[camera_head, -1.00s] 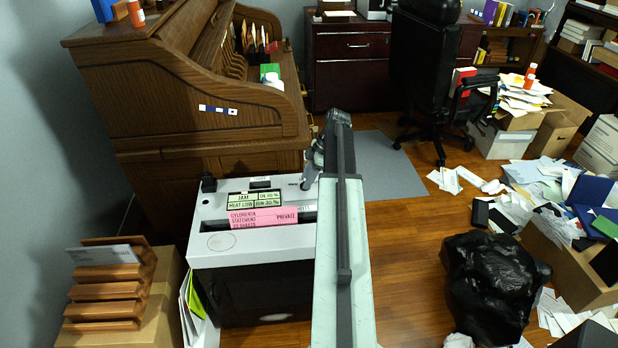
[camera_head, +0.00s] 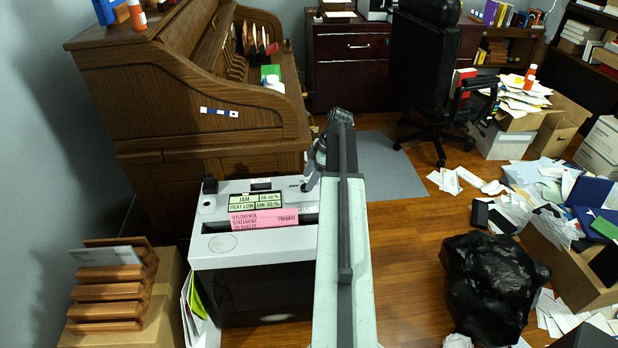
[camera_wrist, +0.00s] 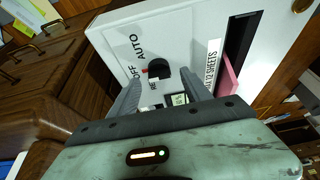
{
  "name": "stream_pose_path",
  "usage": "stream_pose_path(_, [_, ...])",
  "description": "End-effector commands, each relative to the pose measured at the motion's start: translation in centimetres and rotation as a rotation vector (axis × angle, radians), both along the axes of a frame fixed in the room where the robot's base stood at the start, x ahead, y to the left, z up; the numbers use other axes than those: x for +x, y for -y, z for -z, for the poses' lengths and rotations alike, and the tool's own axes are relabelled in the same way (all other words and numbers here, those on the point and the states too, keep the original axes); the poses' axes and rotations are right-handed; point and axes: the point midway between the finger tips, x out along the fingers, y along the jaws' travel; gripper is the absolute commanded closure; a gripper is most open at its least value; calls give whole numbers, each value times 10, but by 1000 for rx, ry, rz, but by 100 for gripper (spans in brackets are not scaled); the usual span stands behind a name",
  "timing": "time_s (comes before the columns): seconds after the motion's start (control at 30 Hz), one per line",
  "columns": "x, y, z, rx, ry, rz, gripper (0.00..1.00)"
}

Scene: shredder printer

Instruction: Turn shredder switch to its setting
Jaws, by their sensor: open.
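The shredder (camera_head: 255,253) is a white-topped machine with a dark bin, in front of the roll-top desk. Its black switch knob (camera_wrist: 159,71) shows in the wrist view on the white panel, beside printed "OFF" and "AUTO" and a partly hidden third label. A small red mark shows at the knob's left side. My gripper (camera_wrist: 160,82) is open, with one finger on either side of the knob's near edge; I cannot tell whether they touch it. In the head view my gripper (camera_head: 311,180) is at the shredder's back right corner, hiding the knob.
The roll-top desk (camera_head: 200,100) rises behind. A wooden letter rack (camera_head: 110,290) is at left. A black bag (camera_head: 490,285) and scattered papers lie at right.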

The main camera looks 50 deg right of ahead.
Motion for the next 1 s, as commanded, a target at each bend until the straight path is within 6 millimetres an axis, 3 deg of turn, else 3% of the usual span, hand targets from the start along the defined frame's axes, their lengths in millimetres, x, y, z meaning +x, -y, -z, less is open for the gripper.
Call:
stream_pose_path(0.03, [-2, 3, -16, 0, 0, 1, 44])
stream_pose_path(0.1, [-5, 6, -29, 0, 0, 1, 44])
stream_pose_path(0.3, [-15, 17, -59, -1, -1, 1, 44])
stream_pose_path(0.87, [-15, 17, -59, 0, -1, -4, 44])
stream_pose_path(0.93, [-5, 7, -64, 1, -1, -24, 44])
stream_pose_path(1.0, [18, -18, -73, 1, -1, -74, 44])
